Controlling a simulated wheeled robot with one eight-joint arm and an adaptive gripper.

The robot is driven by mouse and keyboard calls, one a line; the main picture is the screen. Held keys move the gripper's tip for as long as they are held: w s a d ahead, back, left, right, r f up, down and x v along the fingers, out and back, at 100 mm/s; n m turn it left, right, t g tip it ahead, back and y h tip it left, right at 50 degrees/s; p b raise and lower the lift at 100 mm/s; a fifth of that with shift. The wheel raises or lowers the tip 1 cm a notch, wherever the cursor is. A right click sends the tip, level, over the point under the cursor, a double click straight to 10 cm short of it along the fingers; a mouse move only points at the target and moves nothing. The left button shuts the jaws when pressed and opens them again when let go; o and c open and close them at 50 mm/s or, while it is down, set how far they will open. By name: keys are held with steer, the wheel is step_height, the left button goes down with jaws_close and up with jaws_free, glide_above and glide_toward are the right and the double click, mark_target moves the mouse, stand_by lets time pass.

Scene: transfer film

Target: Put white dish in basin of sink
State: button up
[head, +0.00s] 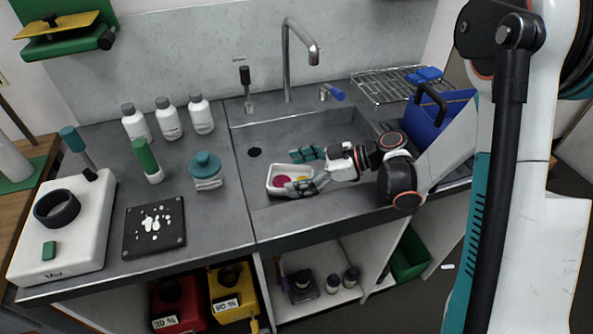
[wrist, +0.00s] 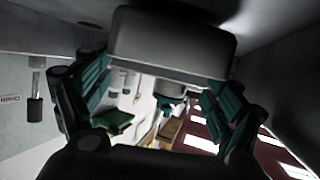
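The white dish (head: 273,182) is in the sink basin (head: 330,127), near its front left, upright, with magenta and yellow things in it. My gripper (head: 305,171) reaches in from the right with its teal fingers spread wide. The near finger overlaps the dish's front right; the far finger lies past its back edge, seemingly apart from it. In the wrist view the dish (wrist: 170,38) fills the top middle, with the fingers (wrist: 155,95) on either side. Contact with the fingers is unclear, and the dish's underside is hidden.
A faucet (head: 287,60) rises behind the basin. A teal-lidded jar (head: 206,172) stands on the counter left of the basin. A blue bin (head: 430,115) and a wire rack (head: 385,86) are at right. Several white bottles (head: 168,118) stand at back left.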

stand_by(0.3)
steer(key=shift+r, duration=0.25)
steer(key=p+v, duration=0.4)
steer(key=v, duration=0.8)
steer(key=shift+r, duration=0.45)
stand_by(0.4)
